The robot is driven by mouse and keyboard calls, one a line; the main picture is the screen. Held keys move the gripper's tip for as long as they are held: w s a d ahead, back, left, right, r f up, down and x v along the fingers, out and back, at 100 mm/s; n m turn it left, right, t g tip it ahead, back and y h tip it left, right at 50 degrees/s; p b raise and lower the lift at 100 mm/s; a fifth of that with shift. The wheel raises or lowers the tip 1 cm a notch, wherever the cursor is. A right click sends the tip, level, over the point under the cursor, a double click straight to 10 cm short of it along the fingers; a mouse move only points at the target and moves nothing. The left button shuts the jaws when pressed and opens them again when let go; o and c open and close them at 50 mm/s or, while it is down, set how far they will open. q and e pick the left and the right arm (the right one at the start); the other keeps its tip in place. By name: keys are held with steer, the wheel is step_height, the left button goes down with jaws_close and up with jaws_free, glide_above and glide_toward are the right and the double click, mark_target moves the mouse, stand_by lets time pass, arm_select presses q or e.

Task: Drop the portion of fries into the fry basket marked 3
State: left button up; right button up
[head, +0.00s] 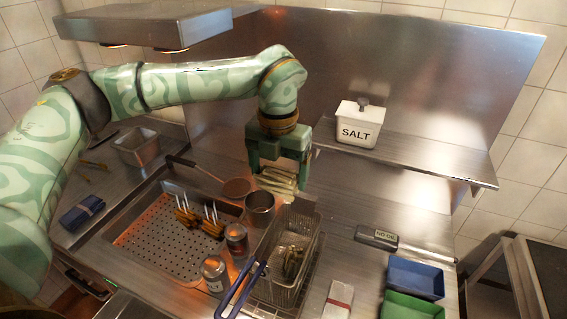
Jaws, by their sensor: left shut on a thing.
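My left gripper (278,172) points down behind the fry basket and is shut on a pale, stick-like bundle, the portion of fries (277,184). The bundle is above the counter, near the basket's far rim. A wire fry basket (267,270) with a blue handle (240,291) stands at the front middle. Some dark greenish-brown pieces (292,259) show inside it. I cannot read a number 3 on the basket. My right gripper is not in view.
A metal cup (259,209) and two shakers (236,238) (214,272) stand left of the basket. A perforated tray (150,240) lies farther left. A SALT box (360,124) sits on the back shelf. Blue (416,278) and green (411,306) bins stand at right.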

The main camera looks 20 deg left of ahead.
arm_select(q)
step_height(320, 180, down, 3)
steer(key=shift+r+b, duration=0.1)
steer(key=shift+b, duration=0.8)
step_height(320, 180, down, 2)
steer(key=shift+w+f+b, duration=0.1)
steer(key=shift+f+b, duration=0.1)
steer(key=shift+b, duration=0.8)
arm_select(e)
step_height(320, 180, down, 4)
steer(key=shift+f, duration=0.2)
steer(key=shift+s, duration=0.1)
arm_select(q)
steer(key=o, duration=0.9)
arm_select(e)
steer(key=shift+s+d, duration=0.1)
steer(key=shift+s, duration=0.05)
arm_select(q)
steer(key=shift+o, duration=0.2)
step_height(320, 180, up, 16)
steer(key=p, duration=0.1)
glide_above(279, 170)
steer(key=shift+r, duration=0.15)
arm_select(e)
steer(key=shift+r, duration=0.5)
